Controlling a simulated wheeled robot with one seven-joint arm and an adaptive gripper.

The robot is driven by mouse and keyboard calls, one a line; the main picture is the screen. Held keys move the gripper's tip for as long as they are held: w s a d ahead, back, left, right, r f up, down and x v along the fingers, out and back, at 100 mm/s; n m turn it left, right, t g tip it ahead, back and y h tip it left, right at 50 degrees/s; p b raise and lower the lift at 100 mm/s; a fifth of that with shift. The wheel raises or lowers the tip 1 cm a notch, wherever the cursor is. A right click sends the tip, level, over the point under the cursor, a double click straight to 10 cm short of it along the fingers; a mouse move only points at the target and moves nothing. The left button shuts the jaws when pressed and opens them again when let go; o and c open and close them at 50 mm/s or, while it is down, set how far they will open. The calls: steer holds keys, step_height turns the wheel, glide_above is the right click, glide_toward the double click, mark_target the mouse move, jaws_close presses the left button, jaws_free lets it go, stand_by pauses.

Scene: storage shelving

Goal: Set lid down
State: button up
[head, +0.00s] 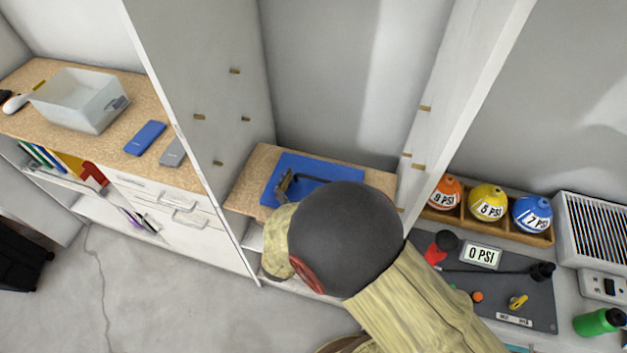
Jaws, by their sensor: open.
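A flat blue lid (306,172) lies on the wood-toned shelf surface inside the tall white cabinet. My gripper (283,186) is open, at the lid's left part, just over or touching it; I cannot tell which. My own arm covers the lid's front right part. An open, translucent grey bin (80,99) stands on the wooden counter at the left.
The white cabinet side panel (195,110) rises between counter and shelf. A blue flat object (145,138) and a grey one (173,152) lie on the counter. At right are coloured PSI balls (487,202) in a wooden rack and a grey mat (500,295).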

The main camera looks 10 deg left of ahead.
steer(key=s+p, duration=0.1)
steer(key=s, duration=0.3)
steer(key=s+r+p, duration=0.1)
steer(key=s, duration=0.3)
steer(key=s+a+r+p, duration=0.1)
steer(key=s, duration=0.3)
stand_by(0.4)
